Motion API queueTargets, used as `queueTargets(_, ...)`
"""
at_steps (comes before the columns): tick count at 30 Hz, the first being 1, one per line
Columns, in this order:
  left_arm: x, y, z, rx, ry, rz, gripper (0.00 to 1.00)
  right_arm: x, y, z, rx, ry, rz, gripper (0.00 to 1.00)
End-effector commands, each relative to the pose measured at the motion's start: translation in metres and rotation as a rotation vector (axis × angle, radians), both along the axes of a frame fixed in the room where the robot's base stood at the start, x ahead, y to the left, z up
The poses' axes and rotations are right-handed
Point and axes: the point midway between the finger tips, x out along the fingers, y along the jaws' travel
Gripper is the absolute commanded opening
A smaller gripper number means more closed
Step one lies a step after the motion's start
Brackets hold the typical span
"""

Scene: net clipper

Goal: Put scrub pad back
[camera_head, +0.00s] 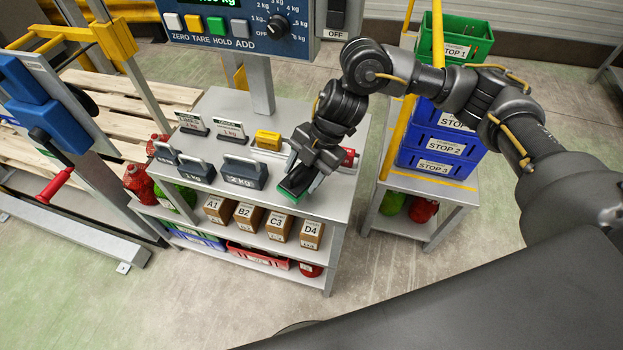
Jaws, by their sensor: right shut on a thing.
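My right gripper (300,175) reaches in from the right and points down over the front right part of the grey bench top (262,203). It is shut on the scrub pad (289,193), a dark block with a green underside. The pad is tilted near the bench's front edge. I cannot tell whether it touches the surface. The gripper partly hides the pad. My left gripper is not in view.
Weights (245,172), sign cards (231,130), a yellow box (268,140) and a red item (349,157) stand on the bench. Boxes (279,228) fill the shelf below. Stacked blue bins (437,146) stand at right. A scale display hangs above.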

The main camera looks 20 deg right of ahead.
Motion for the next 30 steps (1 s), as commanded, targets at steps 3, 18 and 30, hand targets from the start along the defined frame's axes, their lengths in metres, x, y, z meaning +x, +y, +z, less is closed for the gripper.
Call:
queueTargets(3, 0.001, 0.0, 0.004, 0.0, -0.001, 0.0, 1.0, -0.001, -0.009, -0.01, 0.001, 0.001, -0.002, 0.31)
queueTargets(18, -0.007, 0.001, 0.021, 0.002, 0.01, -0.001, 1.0, -0.002, -0.019, -0.047, -0.001, 0.003, -0.001, 0.31)
queueTargets(30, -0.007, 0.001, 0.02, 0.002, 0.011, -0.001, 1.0, -0.001, -0.019, -0.055, 0.0, 0.0, 0.001, 0.71)
